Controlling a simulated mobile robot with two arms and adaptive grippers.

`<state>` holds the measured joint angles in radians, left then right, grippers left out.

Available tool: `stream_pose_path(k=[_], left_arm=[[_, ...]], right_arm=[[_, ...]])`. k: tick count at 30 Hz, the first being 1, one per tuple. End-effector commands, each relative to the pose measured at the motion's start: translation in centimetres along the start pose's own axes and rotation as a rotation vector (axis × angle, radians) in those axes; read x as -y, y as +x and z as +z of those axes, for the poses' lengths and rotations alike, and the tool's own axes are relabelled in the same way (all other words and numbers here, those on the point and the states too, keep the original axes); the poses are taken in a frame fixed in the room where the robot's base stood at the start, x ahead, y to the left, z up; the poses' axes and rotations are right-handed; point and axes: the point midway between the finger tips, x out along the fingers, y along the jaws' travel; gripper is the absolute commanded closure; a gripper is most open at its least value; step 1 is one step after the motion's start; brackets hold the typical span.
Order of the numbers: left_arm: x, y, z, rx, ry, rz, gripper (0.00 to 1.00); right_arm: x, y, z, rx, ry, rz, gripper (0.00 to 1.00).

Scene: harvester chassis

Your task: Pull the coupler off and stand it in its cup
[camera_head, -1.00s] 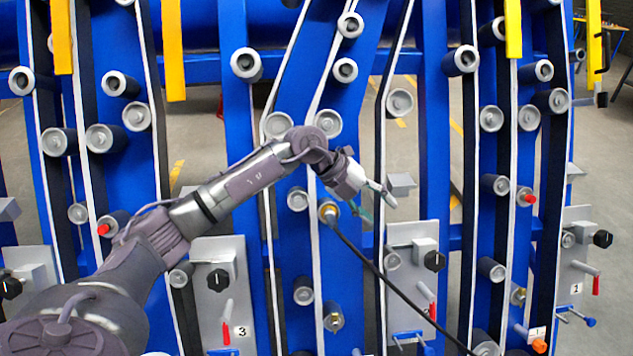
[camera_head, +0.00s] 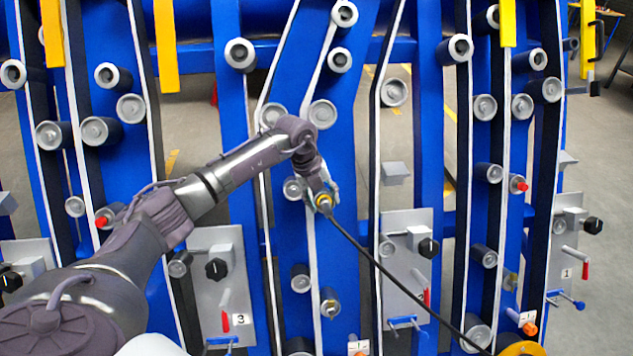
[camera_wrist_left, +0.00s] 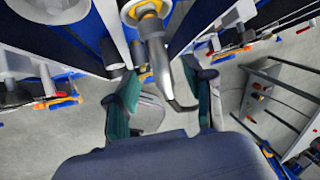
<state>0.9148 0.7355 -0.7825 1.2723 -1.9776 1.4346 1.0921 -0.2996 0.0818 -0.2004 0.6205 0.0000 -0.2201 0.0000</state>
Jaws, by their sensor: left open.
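In the left wrist view the coupler (camera_wrist_left: 155,62) is a metal body below a yellow ring, with the hose bending away. My left gripper (camera_head: 322,190) is at the coupler. Its open green-padded fingers lie on either side of the coupler's lower end; contact cannot be told. Several grey round cups line the uprights; I cannot tell which belongs to the coupler. My right gripper is not in view.
Grey panels with black knobs and red-tipped levers stand at the lower left (camera_head: 207,308), lower middle (camera_head: 402,275) and right. Round grey fittings stick out around the coupler. Yellow bars (camera_head: 165,45) hang at the top. Grey floor shows between the uprights.

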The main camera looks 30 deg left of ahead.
Motion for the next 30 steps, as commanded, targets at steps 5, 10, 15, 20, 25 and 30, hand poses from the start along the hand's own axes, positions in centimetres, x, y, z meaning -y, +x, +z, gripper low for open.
stream_pose_path(k=[5, 10, 15, 20, 25, 30], left_arm=[[0.0, 2.7, -0.1, -0.002, -0.001, 0.000, 0.47], [0.0, 4.0, -0.1, -0.002, -0.001, 0.000, 0.47], [0.0, 4.4, 0.0, -0.001, 0.000, 0.000, 0.47], [0.0, 4.3, 0.0, -0.001, 0.000, 0.000, 0.47], [0.0, 4.3, 0.0, -0.001, 0.000, -0.001, 0.75], [0.0, 4.3, 0.0, 0.000, 0.000, -0.001, 1.00]], right_arm=[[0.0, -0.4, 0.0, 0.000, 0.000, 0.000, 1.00], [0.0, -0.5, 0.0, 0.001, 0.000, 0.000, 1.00], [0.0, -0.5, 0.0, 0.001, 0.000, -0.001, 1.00], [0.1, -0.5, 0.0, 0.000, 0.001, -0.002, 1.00], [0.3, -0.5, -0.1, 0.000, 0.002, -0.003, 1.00], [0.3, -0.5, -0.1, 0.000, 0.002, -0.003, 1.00]])
